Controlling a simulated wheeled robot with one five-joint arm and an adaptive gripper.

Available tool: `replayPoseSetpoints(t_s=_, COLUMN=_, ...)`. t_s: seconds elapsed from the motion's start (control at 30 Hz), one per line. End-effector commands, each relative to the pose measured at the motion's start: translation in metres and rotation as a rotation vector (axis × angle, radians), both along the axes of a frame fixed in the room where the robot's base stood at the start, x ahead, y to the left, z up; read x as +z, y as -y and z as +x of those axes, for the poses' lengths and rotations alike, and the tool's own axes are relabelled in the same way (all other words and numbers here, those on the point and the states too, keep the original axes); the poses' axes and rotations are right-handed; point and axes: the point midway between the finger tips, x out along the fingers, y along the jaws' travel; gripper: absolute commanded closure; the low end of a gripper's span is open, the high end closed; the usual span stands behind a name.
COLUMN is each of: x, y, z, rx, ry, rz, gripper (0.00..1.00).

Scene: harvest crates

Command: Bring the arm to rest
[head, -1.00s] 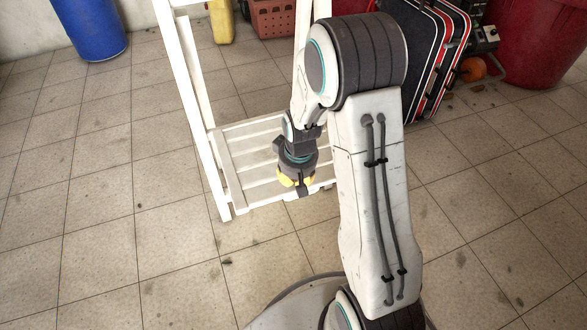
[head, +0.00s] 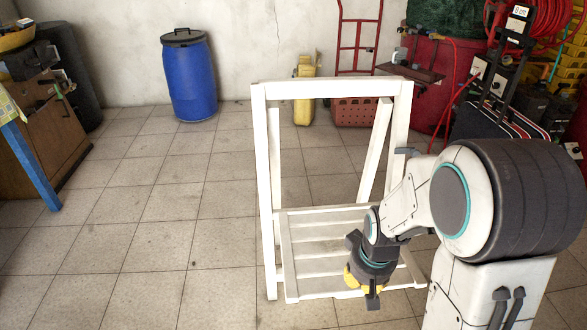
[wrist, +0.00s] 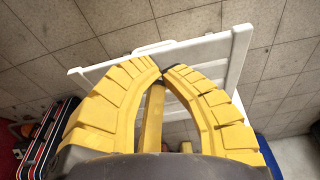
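My arm is bent, with its big elbow joint at the right of the head view. My gripper (head: 366,289) hangs from it, pointing down in front of the slatted lower shelf of a white wooden stand (head: 259,190). Part of the white stand (wrist: 237,62) shows beyond the fingers. I cannot tell how far the gripper is from the shelf.
A blue barrel (head: 189,82), a yellow canister (head: 305,92) and a red-brown crate (head: 355,112) stand by the back wall. A wooden cabinet (head: 50,135) is at the left. Cases and a red hose reel (head: 535,20) crowd the right. The tiled floor at left is clear.

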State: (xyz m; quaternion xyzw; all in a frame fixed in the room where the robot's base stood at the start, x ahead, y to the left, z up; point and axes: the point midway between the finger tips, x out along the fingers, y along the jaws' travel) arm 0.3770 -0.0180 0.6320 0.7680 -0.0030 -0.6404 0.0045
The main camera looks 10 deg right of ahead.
Motion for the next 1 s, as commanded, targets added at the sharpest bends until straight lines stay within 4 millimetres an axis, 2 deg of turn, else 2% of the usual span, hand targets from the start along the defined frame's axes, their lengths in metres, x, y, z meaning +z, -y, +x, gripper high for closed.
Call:
replayPoseSetpoints(t_s=0.03, x=0.019, y=-0.001, z=-0.001, rx=0.001, ry=0.006, rz=0.000, gripper=1.00)
replayPoseSetpoints(t_s=0.17, x=0.069, y=-0.003, z=-0.009, rx=0.001, ry=0.022, rz=0.000, gripper=1.00)
replayPoseSetpoints(t_s=0.27, x=0.115, y=-0.005, z=-0.020, rx=0.002, ry=0.034, rz=0.001, gripper=1.00)
replayPoseSetpoints(t_s=0.4, x=0.178, y=-0.008, z=-0.037, rx=0.002, ry=0.052, rz=0.001, gripper=1.00)
replayPoseSetpoints(t_s=0.7, x=0.299, y=-0.013, z=-0.080, rx=0.003, ry=0.088, rz=0.004, gripper=1.00)
replayPoseSetpoints(t_s=0.9, x=0.360, y=-0.016, z=-0.109, rx=0.003, ry=0.106, rz=0.007, gripper=1.00)
replayPoseSetpoints(t_s=1.0, x=0.382, y=-0.016, z=-0.120, rx=0.002, ry=0.113, rz=0.007, gripper=1.00)
